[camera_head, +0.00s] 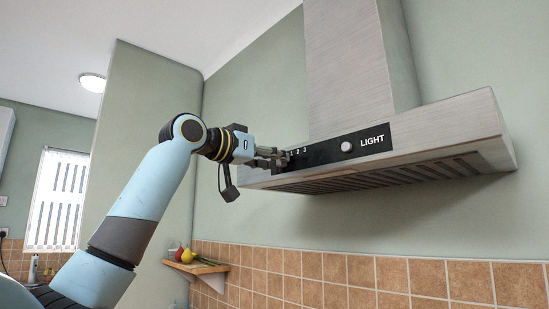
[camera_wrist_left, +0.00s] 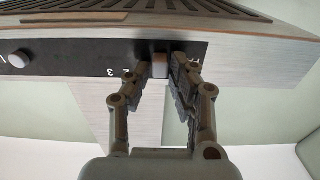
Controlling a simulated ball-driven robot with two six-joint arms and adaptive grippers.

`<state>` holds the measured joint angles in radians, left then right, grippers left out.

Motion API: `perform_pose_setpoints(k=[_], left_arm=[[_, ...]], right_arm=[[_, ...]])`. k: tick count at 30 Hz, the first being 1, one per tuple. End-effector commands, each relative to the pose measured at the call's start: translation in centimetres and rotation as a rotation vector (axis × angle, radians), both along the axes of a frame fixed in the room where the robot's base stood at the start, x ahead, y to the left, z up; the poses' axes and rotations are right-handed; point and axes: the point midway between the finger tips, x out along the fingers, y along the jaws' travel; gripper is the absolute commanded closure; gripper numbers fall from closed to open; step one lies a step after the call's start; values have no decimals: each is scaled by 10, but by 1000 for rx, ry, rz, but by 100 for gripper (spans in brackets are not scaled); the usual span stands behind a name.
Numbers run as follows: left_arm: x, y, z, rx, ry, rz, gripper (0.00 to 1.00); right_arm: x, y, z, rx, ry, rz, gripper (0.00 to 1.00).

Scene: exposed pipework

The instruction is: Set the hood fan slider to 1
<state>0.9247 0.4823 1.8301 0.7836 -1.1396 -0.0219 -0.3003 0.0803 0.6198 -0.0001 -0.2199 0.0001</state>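The range hood's black control panel (camera_head: 340,148) has the digits 1, 2, 3 at its left end. My left gripper (camera_head: 284,158) reaches the panel's left end, just left of the digits, and hides the slider in the head view. In the left wrist view, which is upside down, the small grey slider knob (camera_wrist_left: 160,65) sits between the two parted fingertips of my left gripper (camera_wrist_left: 161,72). Narrow gaps seem to show beside it; contact is unclear. The 2 and 3 show left of the fingers; the 1 is not readable there. My right gripper is out of view.
A round light knob (camera_head: 347,146) is farther right on the panel; it also shows in the left wrist view (camera_wrist_left: 19,59). A wooden corner shelf (camera_head: 197,267) with fruit-like items is lower down.

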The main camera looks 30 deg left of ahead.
Motion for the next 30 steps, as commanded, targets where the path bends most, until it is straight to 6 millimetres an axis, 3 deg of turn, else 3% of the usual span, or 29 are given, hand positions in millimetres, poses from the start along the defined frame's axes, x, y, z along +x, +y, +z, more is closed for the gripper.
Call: perform_pose_setpoints(k=[5,22,29,30], left_arm=[[0,0,0,0,0,0,100],[-3,-9,1,-1,1,-1,100],[-3,-9,0,0,-1,0,100],[-3,-9,0,0,-1,0,81]], right_arm=[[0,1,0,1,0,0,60],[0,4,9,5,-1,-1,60],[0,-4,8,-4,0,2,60],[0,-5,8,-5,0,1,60]])
